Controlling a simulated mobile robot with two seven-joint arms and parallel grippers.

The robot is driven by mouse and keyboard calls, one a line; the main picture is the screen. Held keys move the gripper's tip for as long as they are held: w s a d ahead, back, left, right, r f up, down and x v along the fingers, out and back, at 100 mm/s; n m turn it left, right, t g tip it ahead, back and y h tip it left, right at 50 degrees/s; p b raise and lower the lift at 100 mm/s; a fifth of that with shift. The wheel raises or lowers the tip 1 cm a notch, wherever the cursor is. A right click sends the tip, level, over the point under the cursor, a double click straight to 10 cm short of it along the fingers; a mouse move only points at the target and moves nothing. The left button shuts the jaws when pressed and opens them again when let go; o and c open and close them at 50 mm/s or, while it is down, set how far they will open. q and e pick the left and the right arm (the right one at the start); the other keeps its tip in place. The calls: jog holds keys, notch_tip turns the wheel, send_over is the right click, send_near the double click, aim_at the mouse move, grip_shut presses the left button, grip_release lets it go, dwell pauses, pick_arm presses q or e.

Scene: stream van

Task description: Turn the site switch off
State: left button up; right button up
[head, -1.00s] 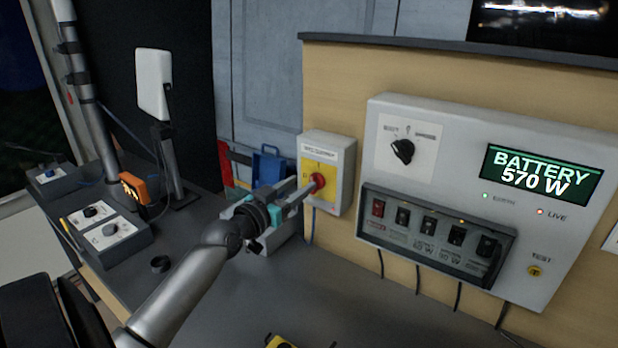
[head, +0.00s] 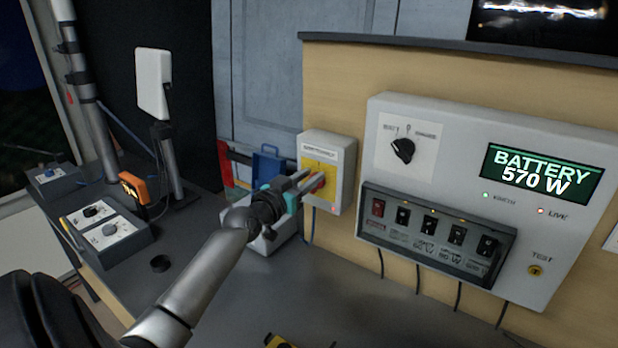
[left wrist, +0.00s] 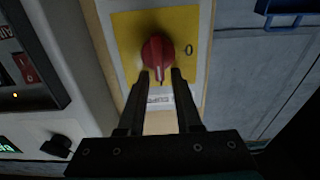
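The site switch is a red rotary knob (left wrist: 158,52) on a yellow plate (left wrist: 125,35), on the front of a grey-white box (head: 345,170) mounted on the wooden panel. In the left wrist view the knob's narrow pointer end aims down the picture, between my fingers. My left gripper (head: 310,180) is at the knob, and in the left wrist view its two fingers (left wrist: 160,76) stand apart, one each side of the pointer. Gaps show between fingers and pointer. In the head view the fingers partly cover the knob. My right gripper is not in view.
A power panel (head: 450,130) right of the switch box carries a dial (head: 402,150), a row of rocker switches (head: 430,227) and a display (head: 542,172) reading BATTERY 570 W. A blue case (head: 268,165) stands left. Cables hang below. The desk (head: 330,290) in front is mostly clear.

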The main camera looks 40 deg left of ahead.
pick_arm(q)
jog(key=c, duration=0.4)
grip_shut()
jog(key=shift+f, duration=0.2)
